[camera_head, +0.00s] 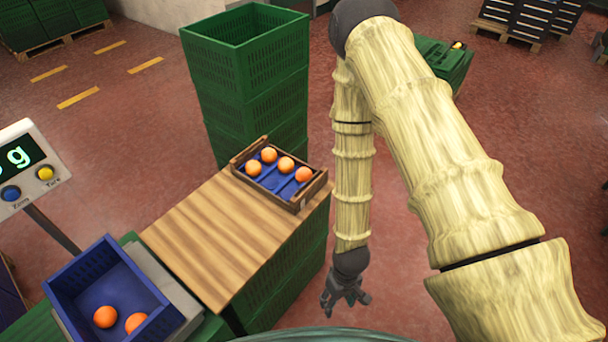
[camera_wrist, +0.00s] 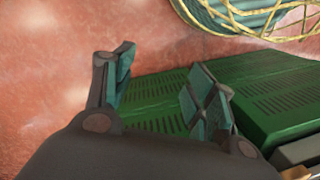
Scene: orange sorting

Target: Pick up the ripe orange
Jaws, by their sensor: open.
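Several oranges (camera_head: 285,164) sit in a small wooden tray (camera_head: 310,192) with a blue insert, at the far right end of the wooden table top. Two more oranges (camera_head: 105,316) lie in the blue crate (camera_head: 72,284) at lower left.
The wooden table top (camera_head: 205,235) is bare between tray and blue crate. A tall stack of green crates (camera_head: 247,85) stands behind the tray. A scale display (camera_head: 25,165) is at left. Green crates (camera_wrist: 265,100) lie close beside my fingers. Red floor is open at right.

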